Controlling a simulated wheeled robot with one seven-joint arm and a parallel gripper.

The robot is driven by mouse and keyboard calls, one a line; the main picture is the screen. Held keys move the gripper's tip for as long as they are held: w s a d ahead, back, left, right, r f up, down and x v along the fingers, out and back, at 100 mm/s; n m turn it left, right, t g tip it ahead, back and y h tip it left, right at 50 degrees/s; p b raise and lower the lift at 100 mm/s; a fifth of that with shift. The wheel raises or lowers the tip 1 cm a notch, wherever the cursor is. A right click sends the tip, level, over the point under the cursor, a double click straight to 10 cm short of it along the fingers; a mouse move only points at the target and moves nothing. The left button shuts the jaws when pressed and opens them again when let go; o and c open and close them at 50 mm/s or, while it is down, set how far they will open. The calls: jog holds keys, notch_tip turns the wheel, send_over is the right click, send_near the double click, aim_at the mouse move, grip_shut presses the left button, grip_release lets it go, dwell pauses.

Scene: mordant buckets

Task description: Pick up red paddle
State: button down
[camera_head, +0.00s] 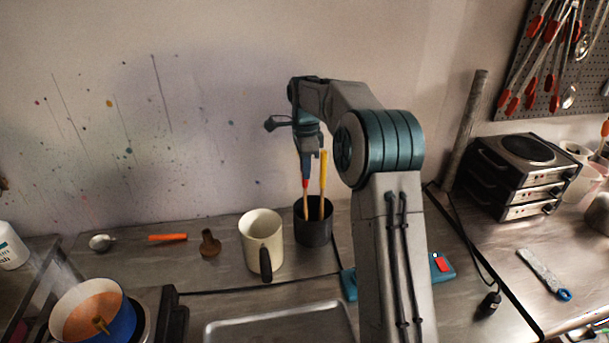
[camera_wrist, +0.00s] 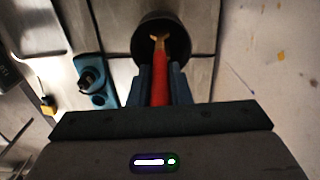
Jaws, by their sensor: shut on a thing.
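The red paddle (camera_wrist: 160,84) is between the two fingers of my gripper (camera_wrist: 160,88) in the wrist view, and the fingers are shut on it. In the head view the paddle's red part (camera_head: 306,183) shows just below my gripper (camera_head: 306,160), with a wooden-coloured length below it. The paddle stands nearly upright, its lower end inside a black pot (camera_head: 314,228). That end is hidden by the pot's wall in the head view. A second paddle with a yellow handle (camera_head: 323,172) stands in the same pot, to the right.
A cream mug (camera_head: 262,240) with a dark handle stands just left of the pot. A brown pestle-like object (camera_head: 210,243) and an orange stick (camera_head: 168,237) lie further left. A metal tray (camera_head: 280,326) is in front. A teal scale-like device (camera_head: 440,268) lies right of my arm.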

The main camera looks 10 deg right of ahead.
notch_tip(320, 180, up, 17)
jog(key=p, duration=0.1)
jog(key=shift+p, duration=0.4)
jog(key=shift+r+p, duration=0.2)
jog(key=shift+p, duration=0.2)
jog(key=shift+f, duration=0.1)
